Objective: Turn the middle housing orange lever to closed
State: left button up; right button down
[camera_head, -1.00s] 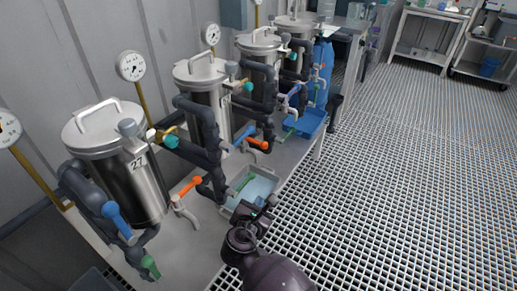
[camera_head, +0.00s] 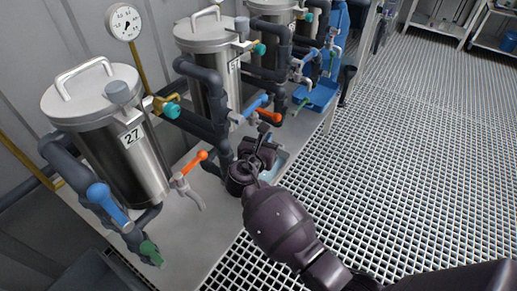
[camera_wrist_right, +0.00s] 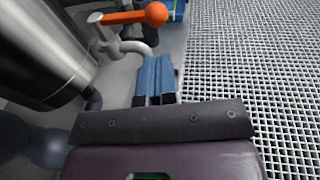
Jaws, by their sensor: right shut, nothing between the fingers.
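The middle housing (camera_head: 211,95) is a steel vessel with a handled lid, behind the front vessel marked 27. Its orange lever (camera_head: 269,116) sticks out to the right from a valve low on its front, just below a blue lever. My right gripper (camera_head: 263,130) is shut and empty, just below this lever in the head view. In the right wrist view the closed blue-grey fingers (camera_wrist_right: 157,75) point at an orange lever (camera_wrist_right: 132,16) with a round end, on a pale valve with a curved spout. A small gap shows between them. My left gripper is out of view.
The front vessel (camera_head: 108,135) has its own orange lever (camera_head: 193,163), blue lever (camera_head: 108,205) and green handle (camera_head: 151,252). Dark pipes (camera_head: 205,75) run between vessels. A blue tray (camera_head: 318,95) stands farther back. The grated floor (camera_head: 420,150) at right is open.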

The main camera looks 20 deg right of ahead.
aim_at(265, 113)
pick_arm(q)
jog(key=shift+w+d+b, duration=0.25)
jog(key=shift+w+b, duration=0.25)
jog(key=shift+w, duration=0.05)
pick_arm(e)
jog(key=x, duration=0.2)
jog(key=r+x, duration=0.1)
jog(key=x, duration=0.1)
jog(key=shift+w+d, duration=0.3)
jog(key=shift+w, duration=0.05)
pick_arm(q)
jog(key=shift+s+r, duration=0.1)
pick_arm(e)
jog(key=shift+r, duration=0.1)
